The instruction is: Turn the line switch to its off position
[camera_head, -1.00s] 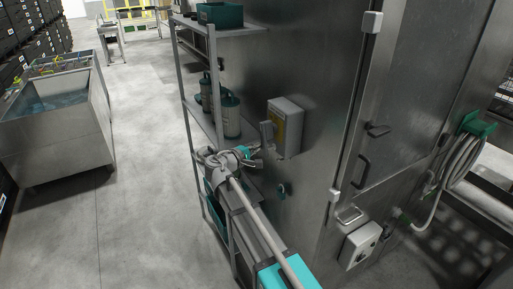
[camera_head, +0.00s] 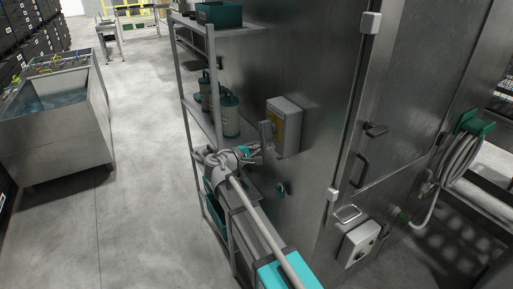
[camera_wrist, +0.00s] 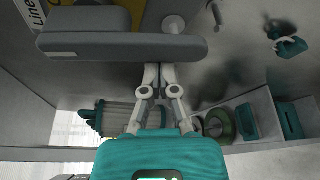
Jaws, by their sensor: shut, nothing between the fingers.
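The line switch is a grey box (camera_head: 286,127) with a yellow face, fixed to the steel wall. Its grey lever (camera_head: 266,132) stands out on the left side of the box. In the wrist view the lever (camera_wrist: 120,46) spans the upper left as a long grey bar, with part of a "Line" label (camera_wrist: 36,14) beside it. My gripper (camera_head: 257,150) is just below the lever in the head view. In the wrist view my gripper (camera_wrist: 159,68) is shut and empty, its fingertips at the lever's edge; whether they touch it I cannot tell.
A metal shelf rack (camera_head: 190,115) with teal-topped canisters (camera_head: 229,115) stands left of the switch, close to my arm. A steel door with a handle (camera_head: 362,170) is to the right.

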